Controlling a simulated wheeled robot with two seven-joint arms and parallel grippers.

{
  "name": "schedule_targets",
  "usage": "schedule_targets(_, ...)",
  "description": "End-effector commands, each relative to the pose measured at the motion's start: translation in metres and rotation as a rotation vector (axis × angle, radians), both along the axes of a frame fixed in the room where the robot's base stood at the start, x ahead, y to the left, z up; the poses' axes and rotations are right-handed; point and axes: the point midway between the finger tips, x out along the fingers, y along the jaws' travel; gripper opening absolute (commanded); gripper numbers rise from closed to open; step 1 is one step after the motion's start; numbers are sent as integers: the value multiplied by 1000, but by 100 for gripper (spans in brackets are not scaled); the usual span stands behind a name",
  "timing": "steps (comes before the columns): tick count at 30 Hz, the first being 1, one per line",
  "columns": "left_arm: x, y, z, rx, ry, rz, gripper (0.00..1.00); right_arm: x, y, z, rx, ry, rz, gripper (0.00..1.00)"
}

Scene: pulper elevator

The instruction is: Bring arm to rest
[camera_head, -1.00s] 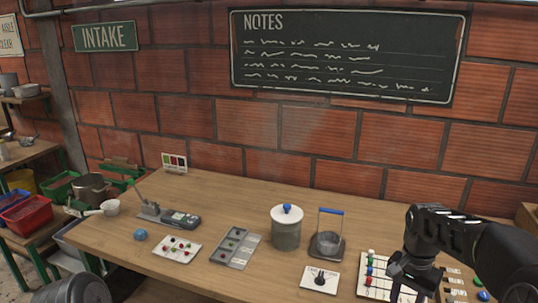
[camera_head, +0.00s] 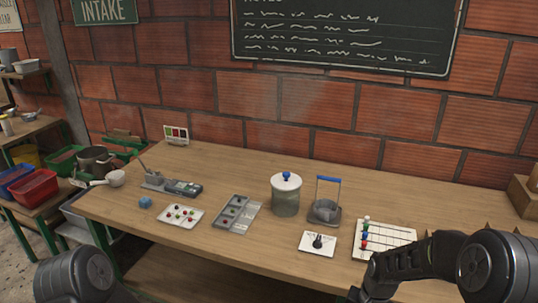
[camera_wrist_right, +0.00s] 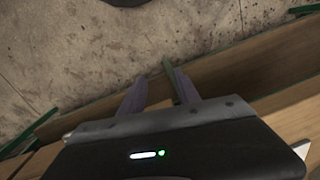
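My right arm comes in from the lower right in the head view and bends down in front of the bench. Its gripper is mostly cut off at the bottom edge there. In the right wrist view, my right gripper (camera_wrist_right: 158,82) points toward the concrete floor beside the bench frame. Its two fingers are apart and nothing shows between them. Part of my left arm shows at the lower left of the head view; its gripper is out of frame.
The wooden bench (camera_head: 245,260) holds a board with coloured beads (camera_head: 385,240), a small white card (camera_head: 317,243), a lidded jar (camera_head: 286,198), a blue-handled holder (camera_head: 325,211), a grey tray (camera_head: 236,214) and a white tray (camera_head: 180,215). Its front left stretch is clear.

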Motion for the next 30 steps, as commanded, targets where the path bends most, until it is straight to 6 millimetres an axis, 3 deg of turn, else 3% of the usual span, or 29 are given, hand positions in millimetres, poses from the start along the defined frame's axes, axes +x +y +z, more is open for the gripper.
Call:
schedule_targets(3,0,0,0,0,0,0,36,-41,38,-58,65,-2,94,39)
schedule_targets(7,0,0,0,0,0,0,36,-107,92,-114,156,-35,206,39)
schedule_targets(9,0,0,0,0,0,0,36,-141,116,-130,194,-59,250,39)
schedule_targets(12,0,0,0,0,0,0,36,-181,141,-140,232,-92,295,39)
schedule_targets(14,0,0,0,0,0,0,36,-195,150,-141,245,-108,310,39)
schedule_targets(18,0,0,0,0,0,0,36,-209,158,-141,254,-129,328,39)
schedule_targets(30,0,0,0,0,0,0,36,-208,158,-141,253,-131,327,39)
